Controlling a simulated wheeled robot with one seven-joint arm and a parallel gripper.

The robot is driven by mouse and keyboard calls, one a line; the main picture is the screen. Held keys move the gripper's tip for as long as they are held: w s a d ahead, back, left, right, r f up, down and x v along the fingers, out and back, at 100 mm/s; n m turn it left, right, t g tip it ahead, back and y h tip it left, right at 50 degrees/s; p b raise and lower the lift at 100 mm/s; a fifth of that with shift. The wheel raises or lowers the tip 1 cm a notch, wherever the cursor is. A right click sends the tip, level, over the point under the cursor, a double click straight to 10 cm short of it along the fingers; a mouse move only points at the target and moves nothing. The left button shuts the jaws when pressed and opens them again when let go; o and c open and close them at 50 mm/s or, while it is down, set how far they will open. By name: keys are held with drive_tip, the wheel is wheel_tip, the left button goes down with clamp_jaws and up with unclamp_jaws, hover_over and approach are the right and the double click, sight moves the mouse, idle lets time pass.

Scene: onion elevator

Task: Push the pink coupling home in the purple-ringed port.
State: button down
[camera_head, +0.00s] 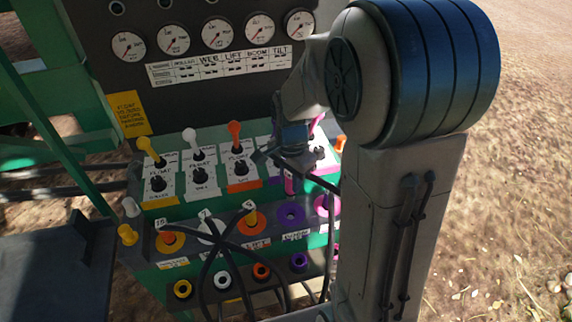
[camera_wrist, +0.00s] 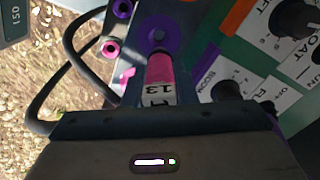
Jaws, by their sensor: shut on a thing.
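The pink coupling (camera_wrist: 160,68) with a white label marked 13 is in my gripper (camera_wrist: 155,112), which is shut on it. In the head view the pink coupling (camera_head: 290,182) hangs below my gripper (camera_head: 288,158), above the purple-ringed port (camera_head: 291,214). A gap shows between them there. My fingertips are partly hidden in the head view.
A pink-ringed port (camera_head: 323,206) is right of the purple one. An orange-ringed port (camera_head: 252,221) with a coupling is left of it. Black hoses (camera_head: 222,240) cross the panel front. Levers, including an orange one (camera_head: 234,132), stand behind. A lower row has another purple port (camera_head: 299,262).

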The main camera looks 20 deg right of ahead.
sight(291, 195)
drive_tip(key=shift+s+f+b, duration=0.1)
drive_tip(key=shift+f+b, duration=0.35)
drive_tip(key=shift+f, duration=0.1)
drive_tip(key=shift+f+b, duration=1.9)
drive_tip(key=shift+f, duration=0.6)
drive_tip(key=shift+s+f+b, duration=0.1)
drive_tip(key=shift+f+b, duration=1.2)
drive_tip(key=shift+f, duration=0.55)
idle(3.1)
